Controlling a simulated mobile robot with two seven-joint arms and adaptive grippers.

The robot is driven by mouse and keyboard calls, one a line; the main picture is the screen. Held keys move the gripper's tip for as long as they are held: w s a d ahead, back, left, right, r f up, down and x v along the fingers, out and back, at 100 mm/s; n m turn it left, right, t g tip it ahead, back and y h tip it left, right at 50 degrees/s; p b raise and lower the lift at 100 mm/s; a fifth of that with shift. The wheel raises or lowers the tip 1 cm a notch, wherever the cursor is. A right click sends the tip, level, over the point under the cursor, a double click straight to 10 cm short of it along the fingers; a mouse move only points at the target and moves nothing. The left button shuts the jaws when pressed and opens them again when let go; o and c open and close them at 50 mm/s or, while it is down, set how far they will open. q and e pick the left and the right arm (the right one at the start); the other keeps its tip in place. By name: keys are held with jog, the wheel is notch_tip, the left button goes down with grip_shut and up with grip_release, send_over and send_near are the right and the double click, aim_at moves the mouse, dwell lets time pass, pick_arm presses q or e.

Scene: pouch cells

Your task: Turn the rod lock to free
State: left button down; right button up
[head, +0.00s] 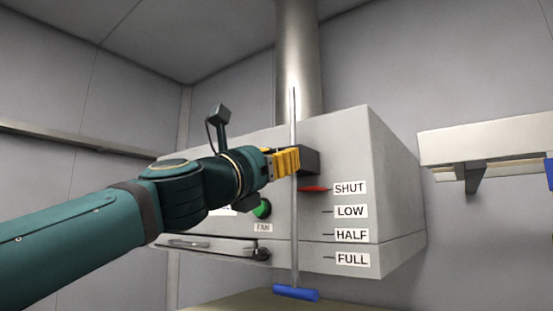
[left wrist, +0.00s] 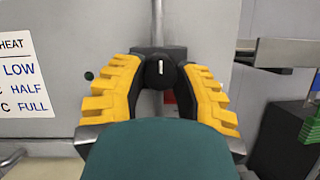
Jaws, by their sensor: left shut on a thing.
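The rod lock is a dark block (head: 312,159) with a round black knob (left wrist: 161,76) on its front. A white mark on the knob stands upright in the left wrist view. My left gripper (head: 287,161) has its yellow fingers shut on the knob, one on each side. A thin upright rod (head: 294,225) passes by the lock, with a blue handle (head: 296,293) at its lower end. A red pointer (head: 313,188) is level with the SHUT label (head: 350,188). My right gripper is not in view.
A grey hood box (head: 395,180) carries LOW, HALF and FULL labels below SHUT. A round duct (head: 297,60) rises behind it. A green FAN button (head: 262,209) sits near my left wrist. A wall shelf (head: 485,138) is at the right.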

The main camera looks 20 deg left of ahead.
pick_arm(q)
jog(key=shift+w+a+r+m+g+h+p, duration=0.1)
jog(key=shift+m+g+h, duration=0.3)
jog(key=shift+m+g, duration=2)
jog(key=shift+s+a+r+m+g+h+p, duration=0.15)
jog(key=shift+m+h, duration=0.25)
jog(key=shift+m, duration=4.25)
jog(key=shift+w+d+r+m+g+h+p, duration=0.3)
jog(key=shift+m+g, duration=0.85)
jog(key=shift+m, duration=2.4)
jog(key=shift+s+a+f, duration=0.2)
jog(key=shift+a+f, duration=0.05)
jog(key=c, duration=0.6)
grip_release()
